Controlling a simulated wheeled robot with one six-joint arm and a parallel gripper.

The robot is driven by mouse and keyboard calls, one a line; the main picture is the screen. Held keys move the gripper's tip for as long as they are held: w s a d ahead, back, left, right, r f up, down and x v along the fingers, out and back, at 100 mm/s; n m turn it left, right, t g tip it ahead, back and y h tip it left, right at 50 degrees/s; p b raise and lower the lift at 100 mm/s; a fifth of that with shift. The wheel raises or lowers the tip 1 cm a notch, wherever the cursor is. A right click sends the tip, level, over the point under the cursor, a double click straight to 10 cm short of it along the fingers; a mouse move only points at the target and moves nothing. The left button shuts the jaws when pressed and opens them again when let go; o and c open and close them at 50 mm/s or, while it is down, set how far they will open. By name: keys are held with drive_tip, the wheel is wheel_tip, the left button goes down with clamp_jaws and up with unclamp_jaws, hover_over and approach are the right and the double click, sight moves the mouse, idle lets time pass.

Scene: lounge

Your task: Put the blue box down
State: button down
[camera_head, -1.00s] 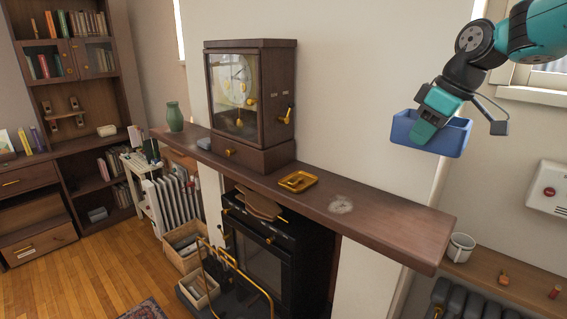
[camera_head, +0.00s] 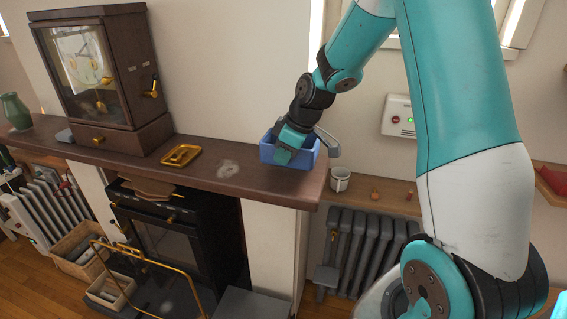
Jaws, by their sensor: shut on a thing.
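The blue box (camera_head: 268,152) is an open-topped bin at the right end of the brown mantel shelf (camera_head: 215,183). It looks upright and level, at or just above the shelf surface; I cannot tell whether it touches. My gripper (camera_head: 287,152) is shut on the box, with one teal finger over its front wall. The gripper hides part of the box's inside and front.
A gold tray (camera_head: 181,155) and a pale round mark (camera_head: 228,168) lie left of the box on the shelf. A dark clock cabinet (camera_head: 101,80) stands further left. A white mug (camera_head: 340,179) sits on a lower ledge at right, above a radiator (camera_head: 365,245).

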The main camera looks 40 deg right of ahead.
drive_tip(key=shift+f+p, duration=0.4)
drive_tip(key=shift+f, duration=1.35)
drive_tip(key=shift+f, duration=0.15)
drive_tip(key=c, duration=1.2)
unclamp_jaws()
drive_tip(key=shift+c, duration=0.2)
